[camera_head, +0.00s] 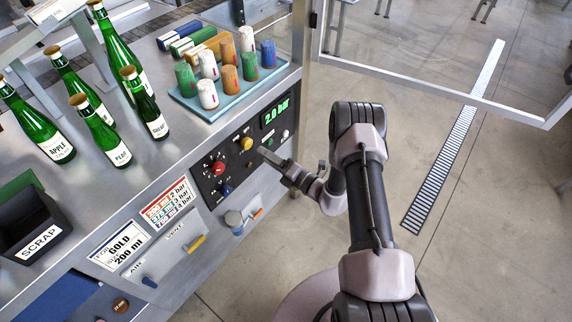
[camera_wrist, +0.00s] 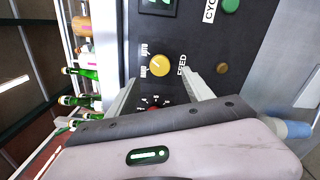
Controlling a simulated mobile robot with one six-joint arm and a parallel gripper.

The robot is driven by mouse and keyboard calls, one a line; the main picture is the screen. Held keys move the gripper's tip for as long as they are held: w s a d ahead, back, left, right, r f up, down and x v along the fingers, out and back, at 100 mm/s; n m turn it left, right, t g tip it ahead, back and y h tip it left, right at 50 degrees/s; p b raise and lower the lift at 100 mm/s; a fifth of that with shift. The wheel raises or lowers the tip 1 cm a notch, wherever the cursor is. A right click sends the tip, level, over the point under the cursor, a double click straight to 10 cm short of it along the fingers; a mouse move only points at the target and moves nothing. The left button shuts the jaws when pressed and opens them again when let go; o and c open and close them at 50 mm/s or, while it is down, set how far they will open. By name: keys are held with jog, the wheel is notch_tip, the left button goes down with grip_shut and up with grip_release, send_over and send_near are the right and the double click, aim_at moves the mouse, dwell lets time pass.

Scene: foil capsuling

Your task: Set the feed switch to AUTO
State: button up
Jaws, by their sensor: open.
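The feed switch is a round yellow knob (camera_wrist: 160,65) on the dark control panel, beside the word FEED. It also shows in the head view (camera_head: 246,143). Small AUTO and second-position labels stand at its left in the wrist view; which one the knob's mark points to is too small to tell for sure. My gripper (camera_wrist: 158,81) is open and empty, its two fingertips apart just short of the yellow knob, one toward each side. In the head view my gripper (camera_head: 268,156) is in front of the panel, to the lower right of the knob.
A red knob (camera_head: 218,168) and a blue knob (camera_head: 227,190) sit lower on the panel. Bottles and a tray of capsules (camera_head: 208,118) stand on the bench above. Open floor lies right.

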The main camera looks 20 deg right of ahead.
jog(key=p+v, duration=0.1)
jog(key=v, duration=0.8)
jog(key=shift+s+d, duration=0.2)
jog(key=shift+s, duration=0.05)
